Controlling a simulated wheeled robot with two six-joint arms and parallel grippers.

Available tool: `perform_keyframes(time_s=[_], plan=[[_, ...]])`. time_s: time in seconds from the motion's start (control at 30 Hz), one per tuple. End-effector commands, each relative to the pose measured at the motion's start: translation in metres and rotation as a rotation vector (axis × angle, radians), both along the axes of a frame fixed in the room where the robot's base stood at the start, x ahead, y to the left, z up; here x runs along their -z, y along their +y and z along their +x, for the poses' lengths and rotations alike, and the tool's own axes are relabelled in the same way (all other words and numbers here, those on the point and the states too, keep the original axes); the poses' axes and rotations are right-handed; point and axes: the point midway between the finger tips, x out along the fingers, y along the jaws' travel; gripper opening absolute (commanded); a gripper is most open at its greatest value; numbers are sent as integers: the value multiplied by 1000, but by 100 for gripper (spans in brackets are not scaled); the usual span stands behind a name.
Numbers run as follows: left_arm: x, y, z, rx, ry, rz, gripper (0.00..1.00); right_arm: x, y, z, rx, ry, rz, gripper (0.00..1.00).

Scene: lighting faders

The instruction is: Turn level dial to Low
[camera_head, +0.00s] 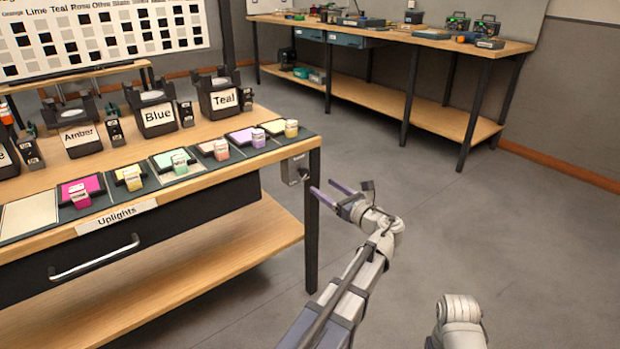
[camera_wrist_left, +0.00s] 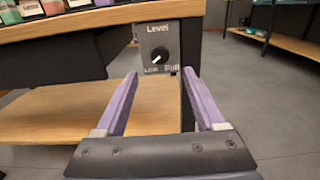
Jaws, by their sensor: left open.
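The level dial (camera_wrist_left: 159,54) is a round black knob on a small grey panel (camera_wrist_left: 146,37) marked Level, with Low at lower left and Full at lower right. A white mark on the knob seems to point down and left, toward Low. In the head view the dial's box (camera_head: 295,169) hangs on the bench's right end, and the knob is hard to make out. My left gripper (camera_head: 325,187) is open and empty, its purple fingers pointing at the panel from a short distance. In the left wrist view (camera_wrist_left: 160,73) the dial lies just beyond and between the fingertips, apart from them.
The wooden bench (camera_head: 220,128) carries labelled black lamps such as Teal (camera_head: 224,98) and a row of coloured faders, including a purple one (camera_head: 258,138). A lower shelf (camera_head: 200,262) and a black leg (camera_head: 311,225) are below. Open floor (camera_head: 440,190) lies right.

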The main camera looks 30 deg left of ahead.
Motion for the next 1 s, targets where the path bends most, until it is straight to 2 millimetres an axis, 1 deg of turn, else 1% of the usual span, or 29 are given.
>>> perform_keyframes(time_s=[0.13, 0.3, 0.5, 0.7, 0.97, 1.0], plan=[[0, 12, 6, -2, -2, -1, 72, 0, 0, 0, 0, 0, 0, 50], [0, 37, 16, -3, -3, -1, 72, 0, 0, 0, 0, 0, 0, 50], [0, 61, 26, -2, -4, -2, 72, 0, 0, 0, 0, 0, 0, 50], [0, 71, 29, -1, -4, -2, 72, 0, 0, 0, 0, 0, 0, 50], [0, 72, 30, 0, -4, -2, 72, 0, 0, 0, 0, 0, 0, 50], [0, 72, 30, 0, -4, -2, 69, 0, 0, 0, 0, 0, 0, 50]])
